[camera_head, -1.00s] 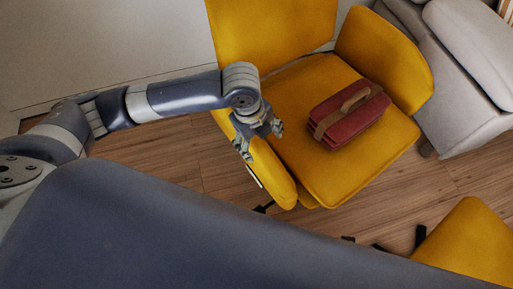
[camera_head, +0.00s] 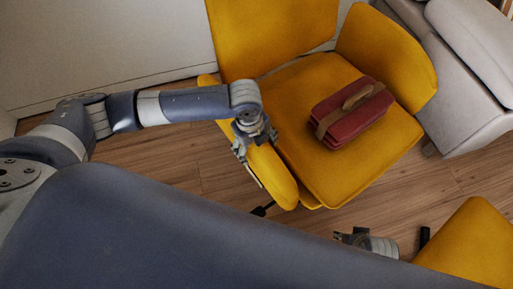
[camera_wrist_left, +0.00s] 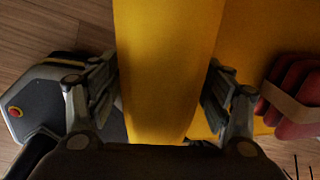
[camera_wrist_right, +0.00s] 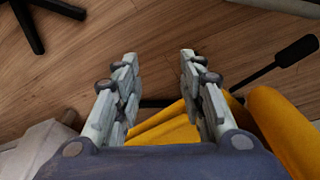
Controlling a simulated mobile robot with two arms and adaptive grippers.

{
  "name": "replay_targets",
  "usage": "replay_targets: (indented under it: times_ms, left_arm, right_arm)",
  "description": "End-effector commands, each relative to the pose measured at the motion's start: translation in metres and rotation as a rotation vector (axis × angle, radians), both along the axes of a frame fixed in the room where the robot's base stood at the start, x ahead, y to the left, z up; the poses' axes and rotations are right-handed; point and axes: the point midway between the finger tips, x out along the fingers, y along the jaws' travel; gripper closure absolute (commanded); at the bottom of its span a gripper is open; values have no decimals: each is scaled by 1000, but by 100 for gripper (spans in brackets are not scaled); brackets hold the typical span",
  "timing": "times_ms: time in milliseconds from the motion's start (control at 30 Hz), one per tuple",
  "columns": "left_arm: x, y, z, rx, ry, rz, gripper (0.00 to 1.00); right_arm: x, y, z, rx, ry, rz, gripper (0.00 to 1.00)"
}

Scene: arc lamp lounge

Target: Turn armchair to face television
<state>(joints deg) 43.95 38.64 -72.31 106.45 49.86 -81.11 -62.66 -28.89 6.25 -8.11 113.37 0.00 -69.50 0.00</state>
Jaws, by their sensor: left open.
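The yellow armchair (camera_head: 355,185) stands in the upper middle of the head view. A red bag (camera_head: 350,115) with a brown strap lies on its seat. My left gripper (camera_head: 256,143) is at the chair's left armrest (camera_head: 272,175). In the left wrist view its open fingers (camera_wrist_left: 160,85) are apart on either side of the armrest (camera_wrist_left: 165,50), with visible gaps. My right gripper (camera_head: 360,240) shows partly at the bottom of the head view. In the right wrist view its fingers (camera_wrist_right: 159,58) are spread and empty. No television is in view.
A second yellow seat (camera_head: 475,245) is at the lower right. A light grey sofa (camera_head: 465,75) stands close on the armchair's right. A pale panel (camera_head: 110,45) is behind on the left. Wooden floor (camera_head: 165,165) is bare left of the armchair. Black chair feet (camera_wrist_right: 38,22) show in the right wrist view.

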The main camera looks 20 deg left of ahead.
Motion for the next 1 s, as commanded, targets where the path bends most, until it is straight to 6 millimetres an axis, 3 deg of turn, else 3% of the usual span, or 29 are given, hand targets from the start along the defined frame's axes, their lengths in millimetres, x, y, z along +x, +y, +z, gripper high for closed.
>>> replay_targets:
  times_ms: [133, 467, 500, 767, 1000]
  left_arm:
    - [1, -1, -10, 0, 0, -1, 27]
    - [1, -1, -13, 1, -1, -1, 27]
    - [1, -1, -13, 0, 0, -1, 29]
    - [1, -1, -12, 0, 0, -1, 88]
    - [1, -2, -12, 1, 1, 7, 90]
  right_arm:
    - [1, 0, 9, 0, -5, -1, 63]
    - [1, 0, 13, 0, -5, -1, 63]
    - [1, 0, 13, 0, -5, -1, 63]
    - [1, 0, 13, 0, -6, -1, 63]
    - [2, 0, 14, 3, -13, -2, 63]
